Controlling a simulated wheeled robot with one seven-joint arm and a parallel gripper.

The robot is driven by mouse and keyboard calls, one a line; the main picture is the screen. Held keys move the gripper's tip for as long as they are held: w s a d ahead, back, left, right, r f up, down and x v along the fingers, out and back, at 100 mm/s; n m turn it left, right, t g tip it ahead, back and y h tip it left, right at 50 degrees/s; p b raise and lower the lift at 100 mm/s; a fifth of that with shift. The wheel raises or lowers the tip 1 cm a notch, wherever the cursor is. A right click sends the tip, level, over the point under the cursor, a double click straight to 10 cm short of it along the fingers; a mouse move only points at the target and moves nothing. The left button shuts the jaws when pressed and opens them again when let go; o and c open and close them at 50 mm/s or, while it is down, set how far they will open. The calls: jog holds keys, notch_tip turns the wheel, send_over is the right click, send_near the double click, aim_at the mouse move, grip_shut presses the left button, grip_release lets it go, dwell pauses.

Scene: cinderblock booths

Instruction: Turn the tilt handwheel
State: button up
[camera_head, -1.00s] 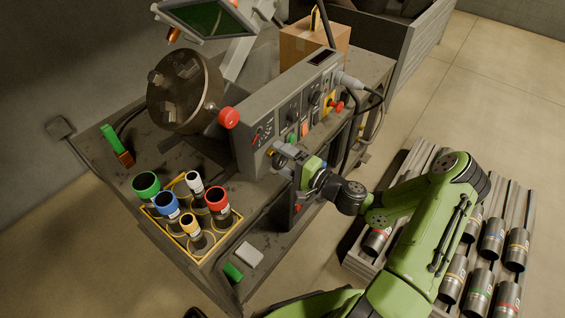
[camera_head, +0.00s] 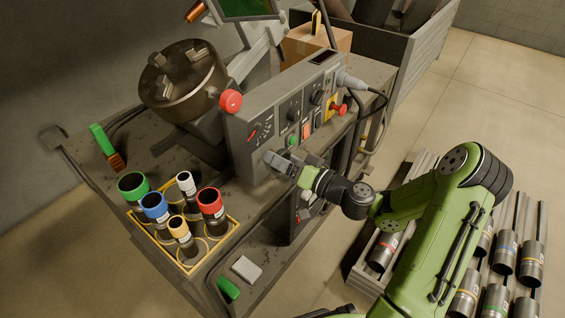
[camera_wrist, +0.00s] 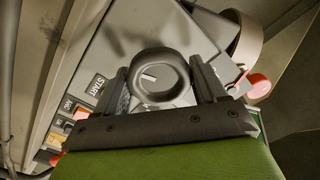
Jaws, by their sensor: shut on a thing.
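The tilt handwheel (camera_wrist: 160,76) is a dark grey ring on the grey control panel (camera_head: 246,143). In the wrist view it sits between the two fingers of my gripper (camera_wrist: 164,82), which is shut on its rim. In the head view my gripper (camera_head: 272,158) reaches the lower left part of the panel face and mostly hides the wheel. The dark round chuck (camera_head: 184,88) with its jaws stands tilted behind the panel, its face turned mostly upward.
A red knob (camera_head: 231,101) sticks out at the panel's left end. A yellow rack (camera_head: 234,227) with colour-topped cylinders stands on the bench. A red button (camera_head: 340,109) and a cable are at the panel's right. A pallet of metal cylinders (camera_head: 380,251) lies on the floor at right.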

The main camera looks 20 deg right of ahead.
jog(key=n, duration=1)
jog(key=shift+s+a+n, duration=0.1)
jog(key=shift+n, duration=2)
jog(key=shift+a, duration=0.1)
jog(key=o, duration=1)
jog(key=shift+c, duration=0.2)
jog(key=p+v, duration=0.1)
jog(key=v, duration=1.4)
jog(key=shift+s+d, duration=0.25)
jog(key=shift+s, duration=0.1)
